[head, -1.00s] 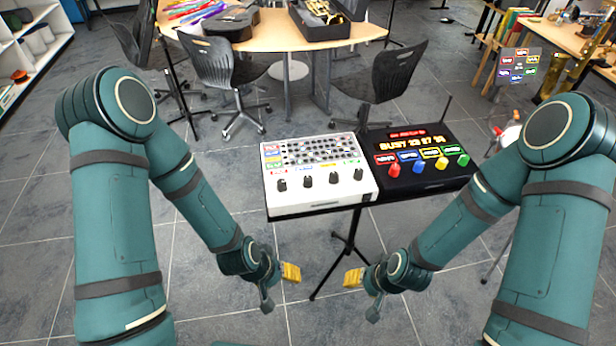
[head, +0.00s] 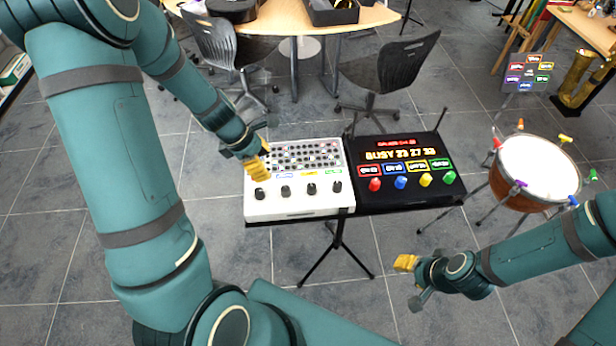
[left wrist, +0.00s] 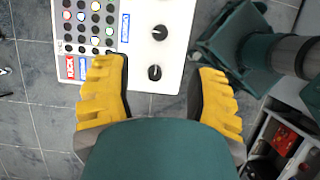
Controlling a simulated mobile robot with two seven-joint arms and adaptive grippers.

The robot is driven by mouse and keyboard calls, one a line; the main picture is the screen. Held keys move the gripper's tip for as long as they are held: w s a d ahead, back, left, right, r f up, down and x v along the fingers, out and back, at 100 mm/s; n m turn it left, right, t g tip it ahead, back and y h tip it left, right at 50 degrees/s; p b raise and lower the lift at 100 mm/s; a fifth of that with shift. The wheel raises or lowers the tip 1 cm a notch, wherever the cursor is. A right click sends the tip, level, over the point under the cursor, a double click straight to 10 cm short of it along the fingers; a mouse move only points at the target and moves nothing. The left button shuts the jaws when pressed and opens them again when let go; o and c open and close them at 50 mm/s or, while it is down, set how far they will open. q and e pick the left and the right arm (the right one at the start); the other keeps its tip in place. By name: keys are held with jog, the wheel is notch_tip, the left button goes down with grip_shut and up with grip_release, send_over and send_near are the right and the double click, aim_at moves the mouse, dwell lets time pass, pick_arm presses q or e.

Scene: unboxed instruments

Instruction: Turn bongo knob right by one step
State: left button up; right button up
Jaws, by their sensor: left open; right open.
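A white box (head: 300,208) on a stand has a row of black knobs along its front, among them the leftmost (head: 260,193) and rightmost (head: 337,187). The labels are too small to read, so I cannot tell which knob is bongo. My left gripper (head: 257,168) hangs over the box's left part, just behind the leftmost knob. In the left wrist view the left gripper (left wrist: 158,95) is open and empty, with one black knob (left wrist: 155,72) in the gap between its fingers and another (left wrist: 160,31) farther off. My right gripper (head: 405,263) is open, low in front of the stand, touching nothing.
A black box (head: 410,200) with a lit display and coloured knobs adjoins the white box on the right. A drum (head: 538,170) stands farther right, near my right arm. Chairs (head: 390,80) and a wooden table (head: 375,18) are behind. Floor before the stand is clear.

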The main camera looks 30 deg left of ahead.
aim_at(285, 189)
pick_arm(q)
jog(key=b+x, duration=0.2)
jog(key=x, duration=0.4)
jog(key=b+x, duration=0.2)
jog(key=x, duration=0.4)
jog(key=shift+s+a+f, duration=0.1)
jog(key=shift+s+a, duration=0.05)
jog(key=shift+s, duration=0.05)
jog(key=shift+x, duration=0.8)
grip_shut()
